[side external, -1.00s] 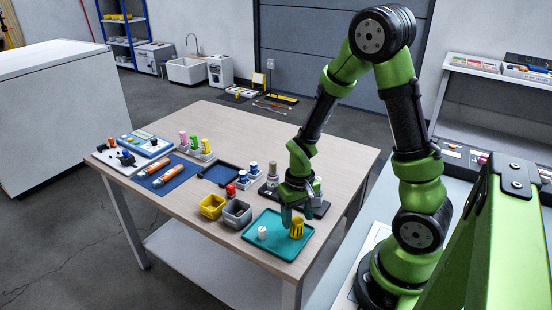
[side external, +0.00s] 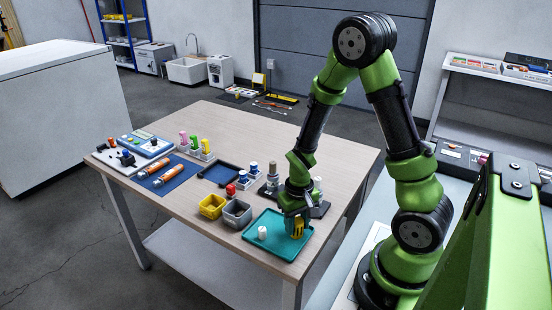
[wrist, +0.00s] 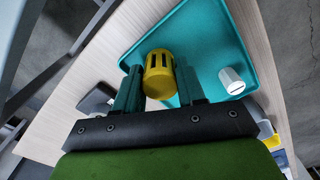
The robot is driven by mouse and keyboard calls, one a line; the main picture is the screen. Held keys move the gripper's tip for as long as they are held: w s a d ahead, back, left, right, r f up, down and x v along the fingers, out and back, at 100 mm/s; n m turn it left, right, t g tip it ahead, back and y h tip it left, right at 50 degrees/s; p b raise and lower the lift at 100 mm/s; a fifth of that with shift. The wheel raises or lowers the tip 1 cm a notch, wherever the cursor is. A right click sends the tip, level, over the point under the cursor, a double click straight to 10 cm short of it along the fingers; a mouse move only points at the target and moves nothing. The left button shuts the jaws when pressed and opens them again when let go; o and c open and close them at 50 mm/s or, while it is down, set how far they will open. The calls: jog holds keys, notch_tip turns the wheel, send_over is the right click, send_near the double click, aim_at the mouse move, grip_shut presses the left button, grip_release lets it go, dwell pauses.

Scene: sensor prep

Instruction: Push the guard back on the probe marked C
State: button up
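The yellow slotted guard (side external: 298,228) stands upright on the teal tray (side external: 268,245). It also shows in the wrist view (wrist: 159,75). My gripper (side external: 293,215) is low over the tray, pointing down. In the wrist view its two fingers (wrist: 160,80) lie on either side of the yellow guard, open around it; firm contact does not show. Behind the gripper, a dark base (side external: 320,210) holds pale grey upright probes, one at its left (side external: 272,178) and one partly hidden at its right (side external: 318,184). No letter C is readable.
A white ribbed cap (side external: 262,232) stands on the tray left of the guard. Blue-topped pieces, an empty dark tray (side external: 220,173) and a blue mat (side external: 168,179) lie farther back. The tray's front is clear.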

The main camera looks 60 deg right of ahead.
jog(key=shift+c, duration=1.2)
jog(key=shift+r, duration=2.55)
jog(key=shift+r, duration=0.15)
notch_tip(320, 180, up, 14)
jog(key=m, duration=0.6)
send_over(318, 178)
notch_tip(318, 178, down, 4)
jog(key=shift+r, duration=0.1)
jog(key=shift+f, duration=1.85)
jog(key=shift+f, duration=2.4)
